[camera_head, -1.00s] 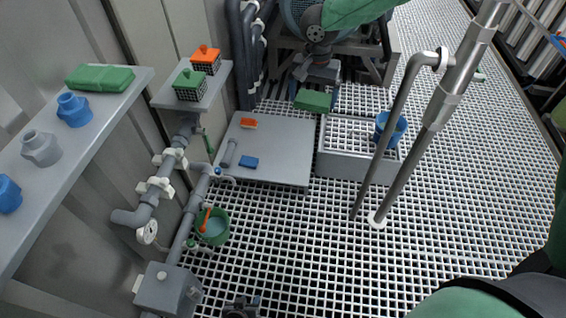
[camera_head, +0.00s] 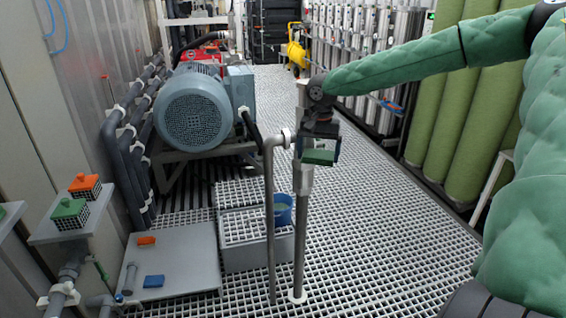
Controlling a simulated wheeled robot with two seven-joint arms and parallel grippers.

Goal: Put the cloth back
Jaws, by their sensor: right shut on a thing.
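My right gripper (camera_head: 320,146) is near the middle of the view, at the end of my green-sleeved arm from the right. It is shut on a small green folded piece (camera_head: 320,157), which looks like the cloth. The gripper holds it above the grating, by the upright grey pole (camera_head: 302,225); any contact with the pole cannot be told. The fingers partly hide the cloth. My left gripper is not in view.
A grey platform (camera_head: 185,255) bears a blue block (camera_head: 153,281) and an orange one (camera_head: 146,240). A blue bucket (camera_head: 284,209) stands by the grated box (camera_head: 255,258). A large motor (camera_head: 193,110) is behind. The grating floor (camera_head: 375,230) is clear right of the pole.

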